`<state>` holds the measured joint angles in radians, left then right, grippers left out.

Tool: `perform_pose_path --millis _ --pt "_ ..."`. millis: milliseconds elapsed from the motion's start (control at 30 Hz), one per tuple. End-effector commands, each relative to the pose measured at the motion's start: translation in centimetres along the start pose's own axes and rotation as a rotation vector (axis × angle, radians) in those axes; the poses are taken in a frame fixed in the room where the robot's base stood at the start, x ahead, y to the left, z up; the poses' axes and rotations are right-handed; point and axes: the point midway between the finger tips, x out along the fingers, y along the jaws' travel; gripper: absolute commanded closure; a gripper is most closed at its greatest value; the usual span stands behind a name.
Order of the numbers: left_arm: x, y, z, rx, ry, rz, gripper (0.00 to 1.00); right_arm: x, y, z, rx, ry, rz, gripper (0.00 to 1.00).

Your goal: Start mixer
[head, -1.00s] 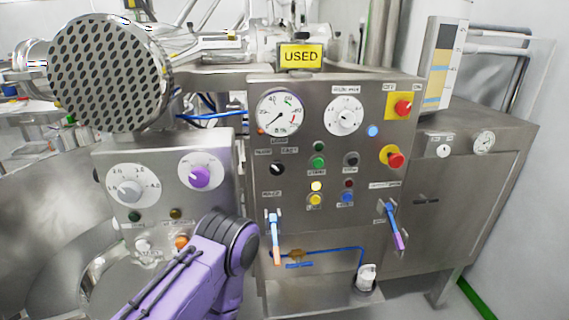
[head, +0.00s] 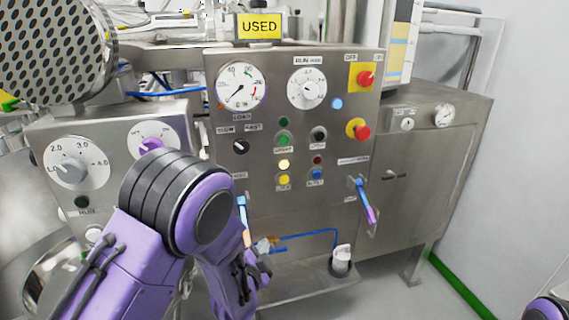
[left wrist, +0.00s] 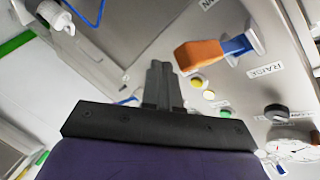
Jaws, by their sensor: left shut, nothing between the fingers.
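The mixer's steel control panel (head: 330,215) stands ahead in the head view. Its green button (head: 284,140), labelled START, sits under a dark green lamp (head: 284,122). A black button (head: 319,134) is to its right, and a black SLOW/FAST knob (head: 240,147) is to its left. My left gripper (left wrist: 163,68) is shut and empty in the left wrist view, in front of the panel. Its fingers are small and partly hidden in the head view, low by the panel's left lever (head: 243,212). That orange-tipped lever (left wrist: 200,53) is near the fingers, apart from them, beside a RAISE label.
Red emergency-style knobs (head: 362,131) and (head: 366,78) are on the panel's right. A purple-tipped lever (head: 366,200) sticks out below. A smaller dial box (head: 110,130) and a perforated round cover (head: 60,50) are at left. A white fitting (head: 342,258) sits below the panel.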

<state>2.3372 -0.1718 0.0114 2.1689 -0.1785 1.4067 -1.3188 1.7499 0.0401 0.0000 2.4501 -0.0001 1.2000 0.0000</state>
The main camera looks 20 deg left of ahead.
Motion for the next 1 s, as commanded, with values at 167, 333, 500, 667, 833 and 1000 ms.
perform_pose_path --millis 167,333,500,667,833,1000 --pt "2.3 -6.2 -7.9 0.338 0.180 -0.216 1.00 2.0 -0.2 0.8 0.000 0.000 0.000 0.57" --pt "1.8 -12.2 -15.3 0.655 0.276 -0.461 1.00 3.3 -0.3 1.3 0.000 0.000 0.000 0.57" --pt "0.7 -15.2 -19.1 0.817 0.297 -0.599 1.00 3.7 -0.3 1.5 0.000 0.000 0.000 0.57" --pt "0.4 -15.8 -19.7 0.846 0.297 -0.623 1.00 3.6 -0.3 1.5 0.000 0.000 0.000 0.57" --pt "0.4 -15.8 -19.6 0.844 0.296 -0.620 1.00 3.6 -0.3 1.5 0.000 0.000 0.000 0.57" --pt "1.1 -16.0 -19.4 0.841 0.296 -0.618 1.00 3.5 -0.3 1.4 0.000 0.000 0.000 0.57"
